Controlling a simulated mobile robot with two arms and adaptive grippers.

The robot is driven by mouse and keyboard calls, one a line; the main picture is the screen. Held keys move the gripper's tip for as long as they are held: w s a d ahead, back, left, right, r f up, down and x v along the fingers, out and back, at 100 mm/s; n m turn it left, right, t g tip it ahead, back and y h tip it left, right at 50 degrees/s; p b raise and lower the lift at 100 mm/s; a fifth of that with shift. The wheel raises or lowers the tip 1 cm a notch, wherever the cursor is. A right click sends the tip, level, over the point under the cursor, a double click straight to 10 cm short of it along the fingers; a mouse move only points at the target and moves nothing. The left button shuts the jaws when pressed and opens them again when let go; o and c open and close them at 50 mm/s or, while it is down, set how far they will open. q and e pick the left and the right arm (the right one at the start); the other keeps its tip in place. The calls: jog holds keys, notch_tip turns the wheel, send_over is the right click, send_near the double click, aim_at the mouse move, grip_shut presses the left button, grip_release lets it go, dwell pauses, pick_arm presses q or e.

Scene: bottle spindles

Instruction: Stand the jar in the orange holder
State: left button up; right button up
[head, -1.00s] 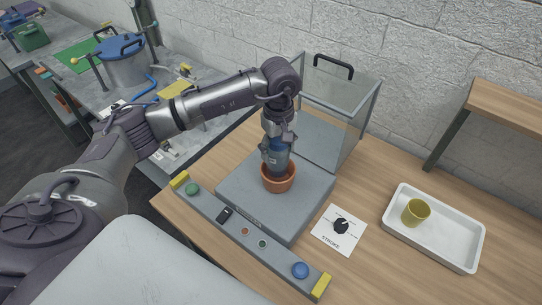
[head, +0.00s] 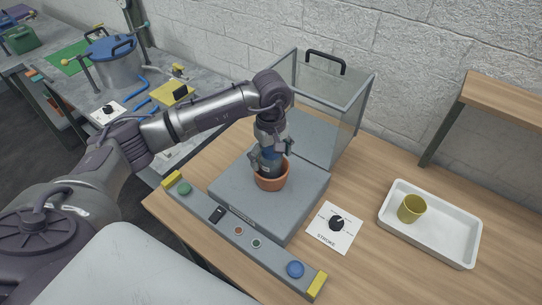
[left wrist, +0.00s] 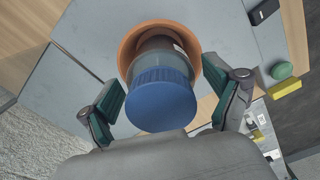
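The jar (left wrist: 160,82) has a blue lid, a clear band and a dark lower part. It stands in the orange holder (head: 272,183), a round terracotta-coloured cup on the grey platform; it looks about upright. The holder's rim (left wrist: 128,48) shows around the jar's lower part in the left wrist view. My left gripper (head: 271,155) is above the holder, its fingers spread on both sides of the jar. In the left wrist view, gaps show between the lid and both fingers (left wrist: 167,104). The jar's base is hidden inside the holder. My right gripper is not in view.
The grey platform (head: 300,205) has a button bar (head: 225,222) in front and a clear guard box (head: 345,105) behind. A dial card (head: 335,228) lies to the right. A white tray (head: 447,241) with a yellow cup (head: 411,208) stands farther right.

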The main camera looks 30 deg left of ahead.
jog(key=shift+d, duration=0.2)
pick_arm(q)
jog(key=shift+r, duration=0.35)
notch_tip(320, 180, up, 10)
jog(key=b, duration=0.4)
jog(key=shift+r, duration=0.85)
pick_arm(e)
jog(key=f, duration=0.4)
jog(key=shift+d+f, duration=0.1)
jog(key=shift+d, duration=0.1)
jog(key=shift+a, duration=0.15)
